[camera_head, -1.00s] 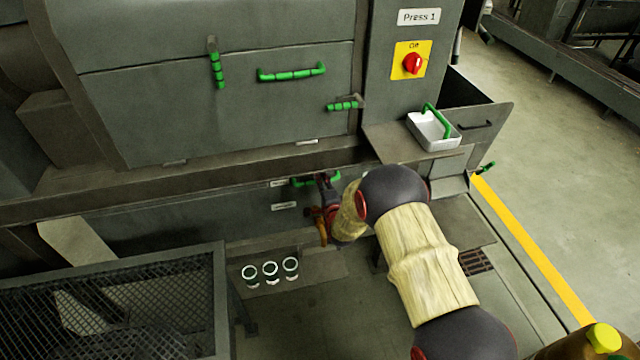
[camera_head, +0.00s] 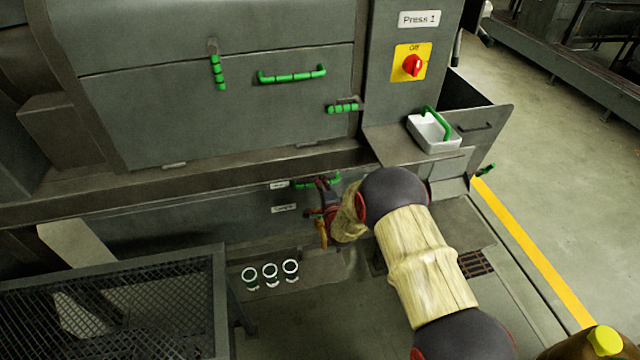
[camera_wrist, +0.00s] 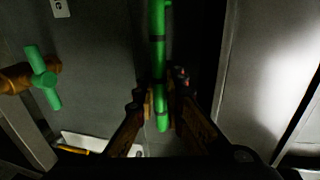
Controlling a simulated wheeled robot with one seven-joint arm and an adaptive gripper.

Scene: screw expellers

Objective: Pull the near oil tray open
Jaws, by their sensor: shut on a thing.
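The near oil tray (camera_head: 235,203) is a long grey drawer front low on the press, with white labels. Its green bar handle (camera_head: 304,184) is near the right end of the front. My gripper (camera_head: 325,183) is at the handle, partly hidden by its own wrist and sleeve. In the wrist view the green handle (camera_wrist: 158,55) runs upright between the two fingers of my gripper (camera_wrist: 160,103), which are closed around its lower part. How far the tray stands out is hard to tell.
A brass-coloured valve (camera_head: 321,232) is just below my gripper; its green lever (camera_wrist: 43,77) shows in the wrist view. Several white-rimmed cups (camera_head: 270,274) stand below left. A mesh-topped frame (camera_head: 222,300) is at lower left. A white tray (camera_head: 435,136) sits on the upper ledge.

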